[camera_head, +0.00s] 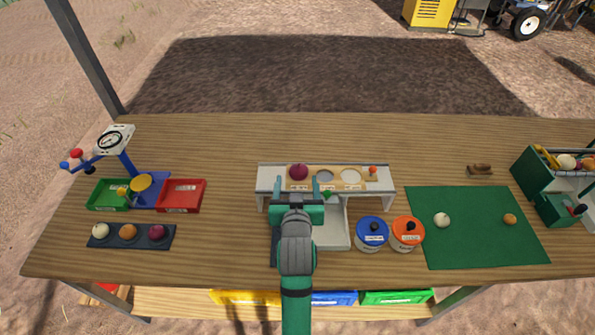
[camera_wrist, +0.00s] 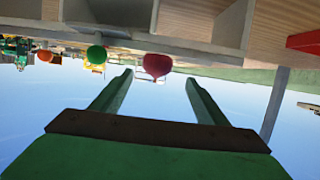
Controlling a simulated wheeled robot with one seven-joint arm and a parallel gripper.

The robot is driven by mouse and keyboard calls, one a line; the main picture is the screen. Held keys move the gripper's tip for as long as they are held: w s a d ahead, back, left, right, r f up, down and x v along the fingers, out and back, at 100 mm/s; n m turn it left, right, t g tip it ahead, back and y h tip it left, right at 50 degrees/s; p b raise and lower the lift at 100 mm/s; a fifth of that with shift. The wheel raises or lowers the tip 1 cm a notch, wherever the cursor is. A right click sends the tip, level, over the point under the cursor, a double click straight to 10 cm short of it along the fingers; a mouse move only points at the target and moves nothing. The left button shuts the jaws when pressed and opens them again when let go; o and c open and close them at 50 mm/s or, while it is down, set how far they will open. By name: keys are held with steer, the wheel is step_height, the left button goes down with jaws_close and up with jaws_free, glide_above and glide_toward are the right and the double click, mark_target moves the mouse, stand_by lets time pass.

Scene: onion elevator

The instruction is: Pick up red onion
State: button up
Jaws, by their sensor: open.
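A dark red onion (camera_head: 298,172) sits at the left end of the top of a low white shelf (camera_head: 262,183) in the middle of the table. The red onion (camera_wrist: 157,65) also shows in the upside-down wrist view, centred just beyond the gap between my fingertips. My gripper (camera_head: 297,190) is open and empty, on the near side of the shelf. Its two fingers (camera_wrist: 158,78) point toward the onion, with one finger on either side in the picture. Contact cannot be seen.
A small green item (camera_head: 327,194) is right of my gripper, at the shelf. Jars with blue (camera_head: 372,228) and orange (camera_head: 408,228) lids stand nearby. Another dark red round item (camera_head: 156,231) lies on a black tray. A green mat (camera_head: 480,245) and open crate (camera_head: 543,185) are right.

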mark_target(299, 173)
steer(key=shift+d+x, duration=0.2)
steer(key=shift+x, duration=3.6)
steer(key=shift+d+f, duration=0.1)
steer(key=c, duration=1.3)
